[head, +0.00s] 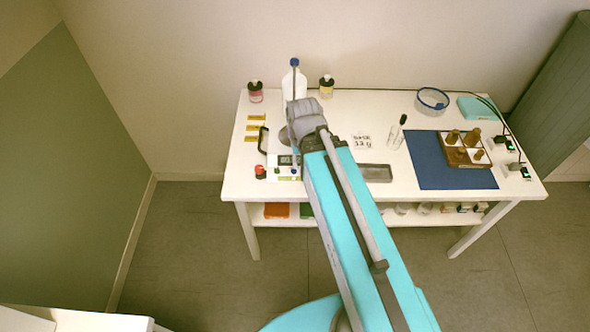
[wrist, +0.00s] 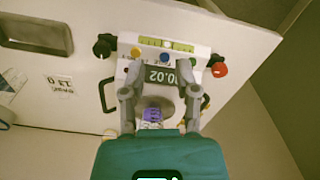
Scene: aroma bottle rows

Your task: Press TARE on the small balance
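The small balance shows in the wrist view as a white body (wrist: 205,52) with a dark display (wrist: 160,75) whose digits end in .02. A yellow button, a blue button (wrist: 165,57) and a green button sit in a row by the display; their lettering is too small to read as TARE. My gripper (wrist: 160,92) is open over the balance, its fingers on either side of the display and round pan. A small purple-and-white item (wrist: 152,115) shows between the fingers near the pan; I cannot tell its support. In the head view my arm hides part of the balance (head: 285,175).
A red-topped knob or jar (wrist: 219,70) stands beside the balance. Black handles flank it. A white bottle (head: 294,85) and two small jars stand at the back. A blue mat (head: 430,168) and a compartment tray lie to the right.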

